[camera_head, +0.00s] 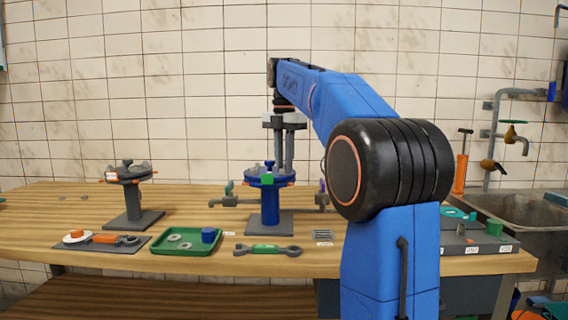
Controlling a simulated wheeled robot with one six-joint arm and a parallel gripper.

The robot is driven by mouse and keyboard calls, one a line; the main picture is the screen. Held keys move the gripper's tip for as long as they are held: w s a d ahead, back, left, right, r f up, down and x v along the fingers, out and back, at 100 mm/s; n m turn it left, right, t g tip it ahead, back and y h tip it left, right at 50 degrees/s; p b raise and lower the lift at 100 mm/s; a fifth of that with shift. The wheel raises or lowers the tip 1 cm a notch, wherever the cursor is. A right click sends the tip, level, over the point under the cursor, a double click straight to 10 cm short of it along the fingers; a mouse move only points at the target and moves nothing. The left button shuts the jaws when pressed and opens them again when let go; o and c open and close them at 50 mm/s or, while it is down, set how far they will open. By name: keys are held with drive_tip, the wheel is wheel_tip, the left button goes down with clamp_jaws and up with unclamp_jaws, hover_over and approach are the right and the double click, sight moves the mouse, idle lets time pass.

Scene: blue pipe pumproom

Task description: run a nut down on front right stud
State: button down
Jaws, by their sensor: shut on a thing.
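A blue pipe stand (270,207) with a round blue flange (254,180) on top stands at the middle of the bench. Short studs, a blue piece (269,164) and a green block (267,179) show on the flange. My gripper (284,171) points straight down over the right side of the flange. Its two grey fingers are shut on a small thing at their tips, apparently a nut. The nut is too small to make out, and the front right stud is not clear behind the fingertips. I cannot tell whether the nut touches the stud.
A grey flange stand (131,205) is on the left. A green tray (163,249) with rings and a blue cup, and a green-handled wrench (265,249), lie along the front. Grey pipe pieces (227,201) flank the blue stand. A sink (520,215) is at right.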

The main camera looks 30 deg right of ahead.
drive_tip(key=m, duration=0.3)
drive_tip(key=c, duration=2)
unclamp_jaws()
drive_tip(key=shift+f+m, duration=0.1)
drive_tip(key=shift+m, duration=0.3)
drive_tip(key=o, duration=0.5)
drive_tip(key=shift+c, duration=0.2)
drive_tip(key=shift+r, duration=2.55)
